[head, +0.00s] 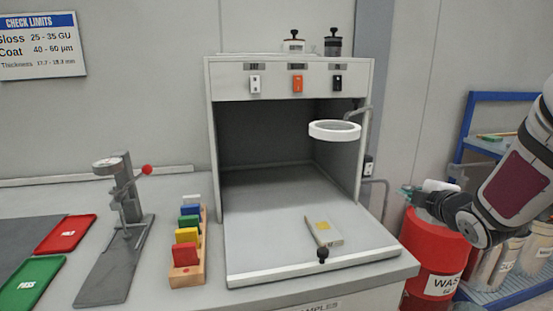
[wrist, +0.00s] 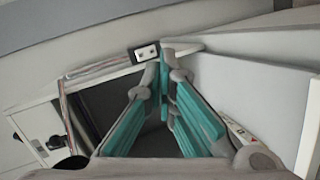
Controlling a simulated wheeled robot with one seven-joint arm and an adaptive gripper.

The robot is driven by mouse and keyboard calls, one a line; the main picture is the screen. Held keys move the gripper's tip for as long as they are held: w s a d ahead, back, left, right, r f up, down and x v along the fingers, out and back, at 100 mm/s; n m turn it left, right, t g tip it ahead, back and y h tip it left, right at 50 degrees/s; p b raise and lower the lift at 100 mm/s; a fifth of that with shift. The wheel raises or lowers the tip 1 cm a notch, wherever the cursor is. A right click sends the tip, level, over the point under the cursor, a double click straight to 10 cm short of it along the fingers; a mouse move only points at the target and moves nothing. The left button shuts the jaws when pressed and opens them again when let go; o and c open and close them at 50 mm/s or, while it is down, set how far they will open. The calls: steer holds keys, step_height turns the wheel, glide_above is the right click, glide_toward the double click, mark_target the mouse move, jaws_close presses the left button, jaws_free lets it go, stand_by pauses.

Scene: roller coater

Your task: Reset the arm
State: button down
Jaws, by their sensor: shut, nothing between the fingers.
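My arm comes in from the right edge of the head view. My gripper (head: 408,190) is at its end, pointing left, to the right of the grey booth (head: 212,130) and over the red waste bin (head: 428,250). In the wrist view my gripper (wrist: 165,62) shows its teal fingers meeting at the tips, shut with nothing between them. Part of the gripper is hidden by its own wrist in the head view.
The booth holds a white ring lamp (head: 334,131) and a small panel (head: 323,231) on its floor. Left on the bench are a colored sample rack (head: 188,272), a gauge stand (head: 125,205), and red (head: 66,233) and green (head: 32,282) trays. A blue shelf (head: 480,98) stands behind my arm.

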steer(key=s+a+r+m+g+h+p, duration=0.1)
steer(key=s+a+r+m+g+p, duration=0.1)
steer(key=s+r+m, duration=0.45)
steer(key=s+a+r+m+g+h+p, duration=0.1)
steer(key=s+a+r+m+g+p, duration=0.15)
steer(key=s, duration=0.75)
steer(key=s+a+m+g+y+p, duration=0.1)
steer(key=s+a+m+g, duration=0.2)
steer(key=s, duration=0.8)
steer(key=s+a+m+g+y+p, duration=0.1)
steer(key=s+a+m+g+p, duration=0.1)
steer(key=s+a, duration=0.5)
steer(key=s+m+g, duration=0.1)
steer(key=s, duration=0.4)
steer(key=shift+r, duration=0.3)
